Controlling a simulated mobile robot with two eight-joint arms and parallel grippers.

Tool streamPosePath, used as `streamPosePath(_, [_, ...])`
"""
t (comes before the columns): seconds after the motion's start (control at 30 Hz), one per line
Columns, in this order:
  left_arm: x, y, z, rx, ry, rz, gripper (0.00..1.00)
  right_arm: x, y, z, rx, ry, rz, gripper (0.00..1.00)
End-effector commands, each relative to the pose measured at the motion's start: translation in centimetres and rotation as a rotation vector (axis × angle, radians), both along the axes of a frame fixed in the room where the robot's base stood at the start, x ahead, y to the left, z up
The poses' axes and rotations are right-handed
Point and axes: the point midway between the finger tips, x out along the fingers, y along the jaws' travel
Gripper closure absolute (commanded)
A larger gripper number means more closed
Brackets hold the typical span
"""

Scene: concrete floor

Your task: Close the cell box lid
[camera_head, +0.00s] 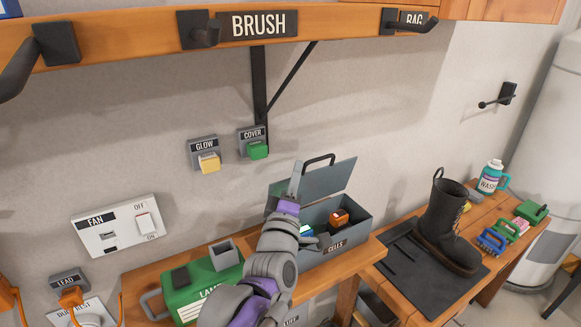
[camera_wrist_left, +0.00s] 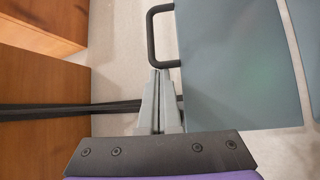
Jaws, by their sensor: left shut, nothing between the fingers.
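The cell box (camera_head: 350,241) is a grey-blue box labelled CELLS on the wooden bench, with an orange block and other small items inside. Its lid (camera_head: 330,181) stands open, tilted up at the back, with a black handle (camera_head: 319,159) on its upper edge. My left gripper (camera_head: 296,172) is shut and empty at the lid's left side; the arm hides the box's left part. In the left wrist view, the shut fingertips (camera_wrist_left: 158,73) are close beside the lid (camera_wrist_left: 235,65) and its handle (camera_wrist_left: 153,38); contact is unclear. My right gripper is out of view.
A green lamp case (camera_head: 205,283) stands left of the box. A boot (camera_head: 446,225) on a dark mat (camera_head: 430,283) and several brushes are at the right. The GLOW (camera_head: 208,162) and COVER (camera_head: 257,151) buttons are on the wall behind. A hook rail hangs above.

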Motion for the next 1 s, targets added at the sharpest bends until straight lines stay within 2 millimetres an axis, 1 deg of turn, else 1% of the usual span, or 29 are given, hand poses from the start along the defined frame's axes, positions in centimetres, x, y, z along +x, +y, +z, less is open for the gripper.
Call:
streamPosePath(0.03, [-0.6,-0.5,-0.7,0.025,-0.035,-0.003,1.00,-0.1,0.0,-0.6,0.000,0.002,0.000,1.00])
streamPosePath(0.3, [-3.4,-2.4,-2.8,0.169,-0.250,-0.001,1.00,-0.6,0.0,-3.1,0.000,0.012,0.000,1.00])
streamPosePath(0.63, [-6.1,-4.1,-6.2,0.341,-0.508,0.000,1.00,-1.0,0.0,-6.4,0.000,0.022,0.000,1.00])
streamPosePath(0.8, [-7.2,-4.9,-7.9,0.338,-0.505,-0.003,1.00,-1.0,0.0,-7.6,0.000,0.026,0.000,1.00])
streamPosePath(1.0, [-7.8,-5.3,-9.6,0.338,-0.504,0.000,1.00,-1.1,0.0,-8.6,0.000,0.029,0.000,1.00])
